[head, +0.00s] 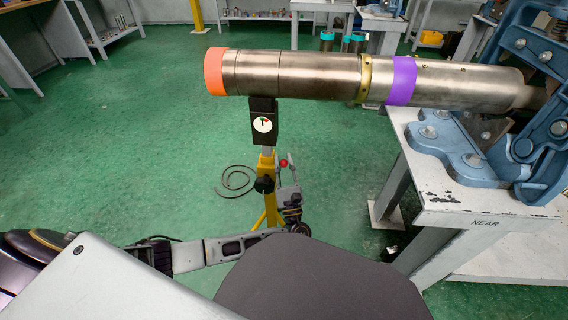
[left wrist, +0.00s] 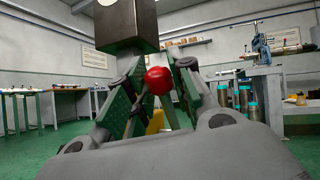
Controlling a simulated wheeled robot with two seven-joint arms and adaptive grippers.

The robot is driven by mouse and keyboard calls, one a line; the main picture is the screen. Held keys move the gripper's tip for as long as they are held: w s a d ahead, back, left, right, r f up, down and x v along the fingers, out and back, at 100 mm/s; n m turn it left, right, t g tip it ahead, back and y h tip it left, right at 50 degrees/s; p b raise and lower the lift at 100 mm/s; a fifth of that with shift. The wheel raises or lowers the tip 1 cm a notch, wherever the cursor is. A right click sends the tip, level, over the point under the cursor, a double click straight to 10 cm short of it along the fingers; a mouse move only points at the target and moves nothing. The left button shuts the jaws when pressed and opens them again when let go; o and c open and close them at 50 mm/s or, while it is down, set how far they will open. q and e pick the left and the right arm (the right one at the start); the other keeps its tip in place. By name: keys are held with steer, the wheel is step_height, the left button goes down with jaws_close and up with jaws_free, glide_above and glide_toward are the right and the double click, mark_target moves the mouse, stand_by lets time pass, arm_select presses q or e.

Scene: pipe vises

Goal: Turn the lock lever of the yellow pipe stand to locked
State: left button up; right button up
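The yellow pipe stand (head: 266,193) stands on the green floor, with a black head block (head: 263,124) under the pipe. The block carries a round white dial with a red and green mark; it also shows at the top of the left wrist view (left wrist: 126,22). The lock lever's red ball knob (head: 284,163) is on the stand's right side. My left gripper (head: 288,192) is at the lever. In the left wrist view the red knob (left wrist: 159,80) sits between its spread fingers (left wrist: 158,84); contact is unclear. My right gripper is out of view.
A long steel pipe (head: 300,73) with orange, yellow and purple bands lies across the stand into a blue vise (head: 530,120) on the right bench (head: 470,205). A black cable coil (head: 238,180) lies on the floor.

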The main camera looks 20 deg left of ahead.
arm_select(q)
steer(key=shift+o, duration=0.3)
steer(key=v, duration=1.2)
stand_by(0.3)
